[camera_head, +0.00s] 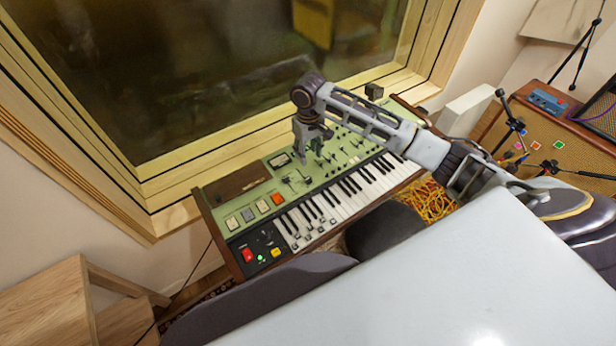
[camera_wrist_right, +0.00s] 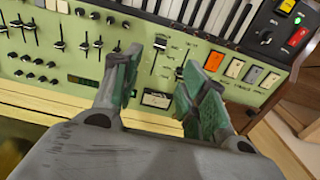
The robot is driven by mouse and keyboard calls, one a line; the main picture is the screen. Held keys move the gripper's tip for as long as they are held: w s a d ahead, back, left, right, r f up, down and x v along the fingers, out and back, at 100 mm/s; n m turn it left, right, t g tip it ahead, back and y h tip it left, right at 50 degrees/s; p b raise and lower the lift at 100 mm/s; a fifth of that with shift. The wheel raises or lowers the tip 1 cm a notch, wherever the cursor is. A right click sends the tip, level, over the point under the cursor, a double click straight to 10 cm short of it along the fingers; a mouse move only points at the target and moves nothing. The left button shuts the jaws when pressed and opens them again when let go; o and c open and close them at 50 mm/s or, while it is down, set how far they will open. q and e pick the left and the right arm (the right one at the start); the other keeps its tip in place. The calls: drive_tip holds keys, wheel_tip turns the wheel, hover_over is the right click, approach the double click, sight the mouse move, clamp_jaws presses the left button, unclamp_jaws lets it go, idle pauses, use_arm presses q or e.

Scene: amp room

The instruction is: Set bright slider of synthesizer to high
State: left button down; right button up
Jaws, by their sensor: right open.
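The synthesizer (camera_head: 240,190) is green with wooden ends and stands below the window. Its sliders (camera_wrist_right: 60,45) are black caps in vertical slots; several show at the left of the right wrist view. One slider (camera_wrist_right: 157,62) lies between my right fingertips in that view. I cannot read which one is labelled bright. My right gripper (camera_head: 313,143) points down over the green panel, behind the keys. It is open and empty, with green-padded fingers (camera_wrist_right: 165,68) apart above the panel. I cannot tell whether they touch it. My left gripper is not in view.
The keyboard (camera_head: 345,195) runs along the synthesizer's front, with red, green and yellow controls at its left end. A wooden stool (camera_head: 60,290) stands at lower left. An amplifier (camera_head: 550,140) and microphone stands are at right. The window frame (camera_head: 230,155) rises behind the synthesizer.

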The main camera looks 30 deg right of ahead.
sight(308, 178)
drive_tip(key=shift+f, duration=6.9)
clamp_jaws()
